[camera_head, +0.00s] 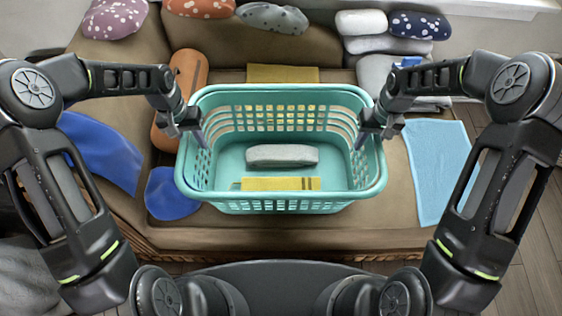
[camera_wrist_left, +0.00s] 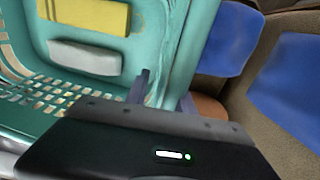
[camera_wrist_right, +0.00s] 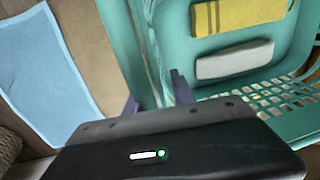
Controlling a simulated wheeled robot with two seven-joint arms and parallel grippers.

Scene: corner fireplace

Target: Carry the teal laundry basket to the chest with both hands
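The teal laundry basket (camera_head: 280,205) is upright over the brown sofa seat. It holds a grey-white block (camera_head: 282,155) and a yellow striped cloth (camera_head: 280,184). My left gripper (camera_head: 184,124) has one finger inside and one outside the basket's left rim, shut on it. My right gripper (camera_head: 377,127) straddles the right rim in the same way. The wrist views show the rim between the left fingers (camera_wrist_left: 163,97) and the right fingers (camera_wrist_right: 155,98). Whether the basket's base touches the seat is hidden. I cannot make out the chest.
Blue cushions (camera_head: 100,150) lie left of the basket and a light blue towel (camera_head: 438,165) lies right. An orange bolster (camera_head: 188,72) is behind left. Folded cloths and patterned cushions (camera_head: 272,17) line the sofa back. Wooden floor (camera_head: 535,225) shows at right.

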